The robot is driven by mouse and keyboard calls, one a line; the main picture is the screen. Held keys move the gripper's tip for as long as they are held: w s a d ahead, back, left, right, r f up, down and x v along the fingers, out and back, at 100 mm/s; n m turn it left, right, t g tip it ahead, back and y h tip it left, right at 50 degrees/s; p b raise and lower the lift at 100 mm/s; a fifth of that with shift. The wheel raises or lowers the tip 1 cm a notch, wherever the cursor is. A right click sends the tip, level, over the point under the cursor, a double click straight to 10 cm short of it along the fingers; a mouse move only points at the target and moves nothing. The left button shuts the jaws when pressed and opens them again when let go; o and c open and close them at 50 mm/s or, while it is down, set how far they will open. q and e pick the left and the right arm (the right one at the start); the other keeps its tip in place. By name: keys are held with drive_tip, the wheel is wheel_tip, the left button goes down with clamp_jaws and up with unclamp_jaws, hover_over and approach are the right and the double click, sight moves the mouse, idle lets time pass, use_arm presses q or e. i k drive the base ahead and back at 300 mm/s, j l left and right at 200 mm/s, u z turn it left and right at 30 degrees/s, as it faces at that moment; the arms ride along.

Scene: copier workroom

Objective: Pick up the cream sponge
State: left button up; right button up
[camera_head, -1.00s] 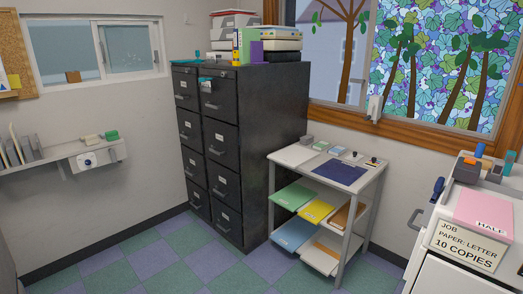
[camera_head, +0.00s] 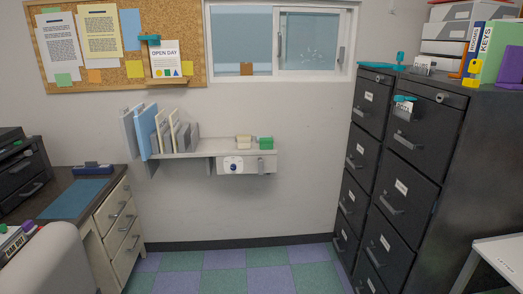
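The cream sponge (camera_head: 243,142) appears as a small pale block on the narrow wall shelf (camera_head: 205,154) under the window. It lies just left of a green block (camera_head: 265,143), with a small gap between them. Both are on the right part of the shelf, above a white box with a dark dial. Neither of my grippers shows in this view.
Upright files (camera_head: 165,131) stand on the shelf's left part. A dark desk (camera_head: 108,181) with drawers is at left and dark filing cabinets (camera_head: 460,150) at right. The checkered floor (camera_head: 235,275) between them is clear. A pale rounded form fills the lower left corner.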

sight(243, 143)
drive_tip(key=i+l+u, duration=0.2)
drive_tip(key=i, duration=0.2)
drive_tip(key=i+z, duration=0.1)
drive_tip(key=i, duration=1.5)
